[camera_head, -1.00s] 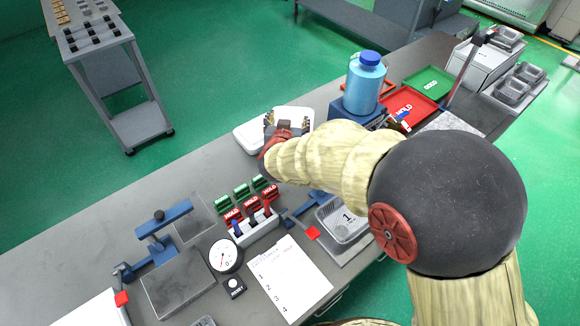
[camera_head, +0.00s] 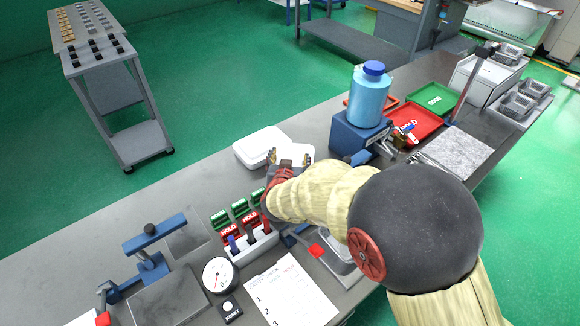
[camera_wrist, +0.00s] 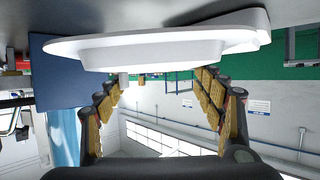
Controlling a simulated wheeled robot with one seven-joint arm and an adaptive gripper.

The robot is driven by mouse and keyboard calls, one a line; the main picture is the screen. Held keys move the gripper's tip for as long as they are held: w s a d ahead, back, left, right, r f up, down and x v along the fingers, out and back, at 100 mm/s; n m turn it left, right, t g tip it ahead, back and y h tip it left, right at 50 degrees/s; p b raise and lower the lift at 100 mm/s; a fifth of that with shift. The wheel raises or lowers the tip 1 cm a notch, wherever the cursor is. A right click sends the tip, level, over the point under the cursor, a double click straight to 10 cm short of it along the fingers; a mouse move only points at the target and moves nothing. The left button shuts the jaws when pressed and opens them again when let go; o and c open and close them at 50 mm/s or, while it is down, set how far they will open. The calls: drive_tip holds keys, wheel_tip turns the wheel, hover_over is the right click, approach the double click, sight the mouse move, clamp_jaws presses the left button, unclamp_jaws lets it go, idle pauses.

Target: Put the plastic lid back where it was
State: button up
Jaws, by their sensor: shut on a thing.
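The white plastic lid (camera_head: 297,151) is at the fingertips of my gripper (camera_head: 289,158) in the head view, right of a similar white piece (camera_head: 258,147) on the bench. My gripper is shut on the lid, with a finger toward each side. In the wrist view the picture is upside down, and a broad white rimmed piece (camera_wrist: 150,48) spans the top, beyond the fingertips of my gripper (camera_wrist: 158,82). The exact contact, and whether the lid touches the bench, cannot be told.
A blue stand (camera_head: 352,138) with a light-blue bottle (camera_head: 369,98) is close to the right. Red-and-green HOLD markers (camera_head: 240,215) and a dial (camera_head: 220,275) are in front. Red (camera_head: 412,120) and green (camera_head: 433,97) trays lie farther right. Bare bench (camera_head: 190,185) lies left of the white pieces.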

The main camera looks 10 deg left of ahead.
drive_tip(key=shift+f+b, duration=0.3)
drive_tip(key=shift+f, duration=0.95)
drive_tip(key=shift+f, duration=0.4)
drive_tip(key=o, duration=0.9)
